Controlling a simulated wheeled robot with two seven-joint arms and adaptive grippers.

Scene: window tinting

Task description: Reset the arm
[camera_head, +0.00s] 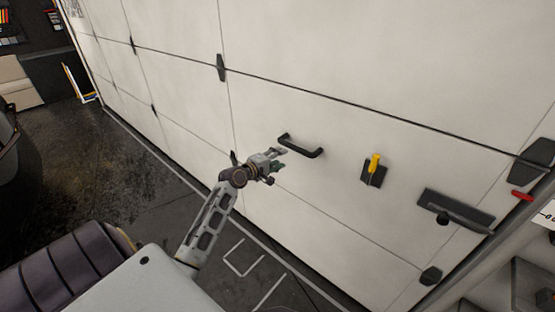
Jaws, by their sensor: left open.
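My left arm reaches up from the bottom of the head view. Its left gripper (277,158) is open and appears empty. It is just below and left of a black handle (301,147) on a large white panelled door (330,60). I cannot tell whether the fingers touch the handle; a small gap seems to show. My right gripper is not in view.
A yellow-handled tool (374,165) sits on a dark plate on the door. A black latch plate (455,211) is farther right, with a red item (522,196) near the door's edge. Dark floor (95,165) lies open at left.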

